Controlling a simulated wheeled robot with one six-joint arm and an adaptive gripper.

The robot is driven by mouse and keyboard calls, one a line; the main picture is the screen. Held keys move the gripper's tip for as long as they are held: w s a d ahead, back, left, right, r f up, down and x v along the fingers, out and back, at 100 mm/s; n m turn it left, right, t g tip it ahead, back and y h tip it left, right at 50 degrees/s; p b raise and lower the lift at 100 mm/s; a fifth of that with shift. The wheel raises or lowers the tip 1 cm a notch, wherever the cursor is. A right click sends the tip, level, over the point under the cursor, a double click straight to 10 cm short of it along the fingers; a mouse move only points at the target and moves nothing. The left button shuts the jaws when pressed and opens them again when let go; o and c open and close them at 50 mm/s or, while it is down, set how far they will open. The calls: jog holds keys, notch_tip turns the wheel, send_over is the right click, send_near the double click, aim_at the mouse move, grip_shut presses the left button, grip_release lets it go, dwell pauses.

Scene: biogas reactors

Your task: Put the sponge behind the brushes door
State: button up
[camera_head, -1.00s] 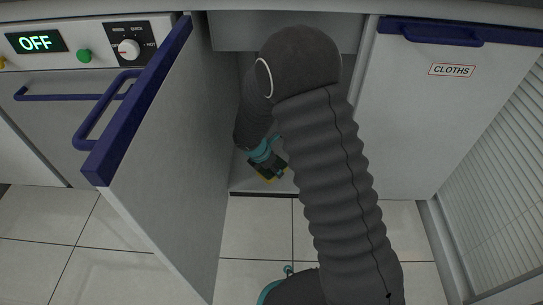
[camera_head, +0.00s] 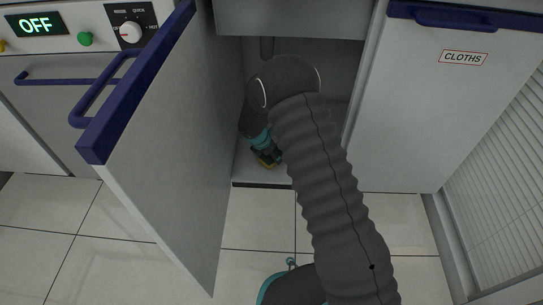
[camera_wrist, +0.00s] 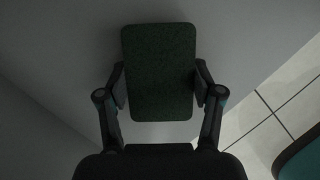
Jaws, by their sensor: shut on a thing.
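The sponge (camera_wrist: 158,60) shows in the wrist view as a dark green rounded pad between the two fingers of my gripper (camera_wrist: 160,88). A little of its yellow side (camera_head: 270,162) shows in the head view. My gripper is shut on the sponge, inside the open cabinet, just above the cabinet floor (camera_head: 270,175) near its front edge. The cabinet door (camera_head: 175,165) with a blue edge and handle stands wide open on the left. No label shows on its visible face. My arm hides part of the cabinet's inside.
A closed door marked CLOTHS (camera_head: 430,110) stands to the right. On the left is a control panel (camera_head: 75,30) reading OFF. A pipe (camera_head: 267,48) shows inside the cabinet. Tiled floor (camera_head: 255,230) lies open in front.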

jog(key=shift+f, duration=0.1)
jog(key=o, duration=1.1)
